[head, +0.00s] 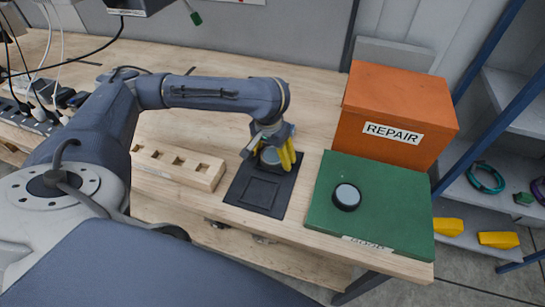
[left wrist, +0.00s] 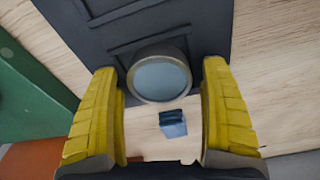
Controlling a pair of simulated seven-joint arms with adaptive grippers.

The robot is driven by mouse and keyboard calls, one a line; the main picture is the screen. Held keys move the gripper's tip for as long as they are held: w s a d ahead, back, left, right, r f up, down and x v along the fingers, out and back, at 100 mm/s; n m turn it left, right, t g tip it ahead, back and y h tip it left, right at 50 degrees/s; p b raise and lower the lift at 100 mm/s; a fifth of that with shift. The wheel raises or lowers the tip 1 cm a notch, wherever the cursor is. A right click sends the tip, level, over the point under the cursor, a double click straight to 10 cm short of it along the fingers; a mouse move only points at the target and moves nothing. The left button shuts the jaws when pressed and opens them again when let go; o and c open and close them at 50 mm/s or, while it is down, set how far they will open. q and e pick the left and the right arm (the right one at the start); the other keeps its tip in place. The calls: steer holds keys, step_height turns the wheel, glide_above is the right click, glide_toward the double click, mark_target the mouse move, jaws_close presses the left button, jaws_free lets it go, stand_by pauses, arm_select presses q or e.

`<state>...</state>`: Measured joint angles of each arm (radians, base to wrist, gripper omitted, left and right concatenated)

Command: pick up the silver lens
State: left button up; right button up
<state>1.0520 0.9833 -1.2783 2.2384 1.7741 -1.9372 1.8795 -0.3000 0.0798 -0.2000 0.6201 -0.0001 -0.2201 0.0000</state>
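The silver lens (left wrist: 160,80), a grey ring with pale blue glass, lies at the edge of a dark recessed mat in the left wrist view. In the head view the lens (head: 270,156) is partly hidden by my left gripper (head: 277,162). The yellow fingers of that gripper (left wrist: 160,72) are open, one on each side of the lens, with gaps between them and its rim. A second lens with a black rim (head: 346,196) lies on the green board to the right. My right gripper is not in view.
The dark mat (head: 262,193) lies between a wooden block with square holes (head: 178,166) and the green board (head: 412,222). An orange REPAIR box (head: 390,108) stands behind the board. Cables clutter the left; shelves stand right.

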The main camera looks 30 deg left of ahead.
arm_select(q)
steer(key=c, duration=1.3)
steer(key=shift+r, duration=0.1)
